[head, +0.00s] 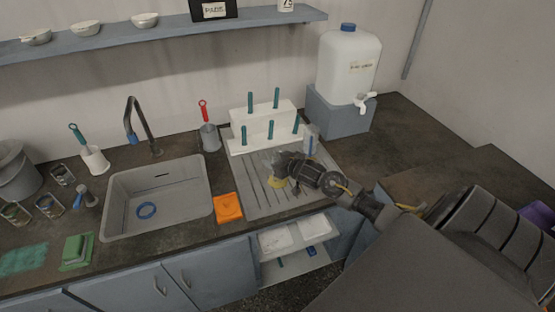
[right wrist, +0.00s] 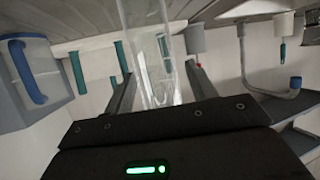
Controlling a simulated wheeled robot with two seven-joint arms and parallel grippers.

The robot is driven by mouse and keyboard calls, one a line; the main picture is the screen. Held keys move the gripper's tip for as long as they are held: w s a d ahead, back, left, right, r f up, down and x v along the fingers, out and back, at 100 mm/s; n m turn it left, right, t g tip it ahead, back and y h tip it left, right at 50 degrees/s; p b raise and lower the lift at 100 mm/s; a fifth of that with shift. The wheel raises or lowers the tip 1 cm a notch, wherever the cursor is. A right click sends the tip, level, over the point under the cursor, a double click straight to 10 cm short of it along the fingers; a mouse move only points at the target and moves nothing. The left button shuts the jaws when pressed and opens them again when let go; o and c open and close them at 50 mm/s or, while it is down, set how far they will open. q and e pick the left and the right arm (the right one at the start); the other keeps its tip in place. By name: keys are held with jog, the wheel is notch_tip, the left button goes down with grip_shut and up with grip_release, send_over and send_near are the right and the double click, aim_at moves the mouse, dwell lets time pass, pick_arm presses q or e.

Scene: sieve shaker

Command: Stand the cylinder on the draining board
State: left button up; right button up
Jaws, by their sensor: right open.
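The clear cylinder (right wrist: 148,50) shows in the right wrist view, which looks upside down. It runs from the top edge down to between the fingers of my right gripper (right wrist: 160,85). The fingers are open, one on each side of it. Its far end is out of that view. In the head view my right gripper (head: 280,170) is low over the grey ridged draining board (head: 248,202) and hides most of the cylinder. A yellow piece (head: 277,183) shows just below the gripper; I cannot tell whether it is the cylinder's foot. My left gripper is not in view.
A white rack with teal pegs (head: 262,122) stands behind the board. A clear container with something blue (head: 311,140) stands right of it. The sink (head: 155,195) and an orange cloth (head: 228,207) lie left. A water canister (head: 348,65) stands back right.

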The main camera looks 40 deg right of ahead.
jog(key=shift+r, duration=0.1)
jog(key=shift+s+r, duration=0.15)
jog(key=v, duration=1.1)
jog(key=shift+s+r+b, duration=0.15)
jog(key=shift+s+b, duration=0.2)
jog(key=shift+b, duration=0.05)
jog(key=shift+a, duration=0.1)
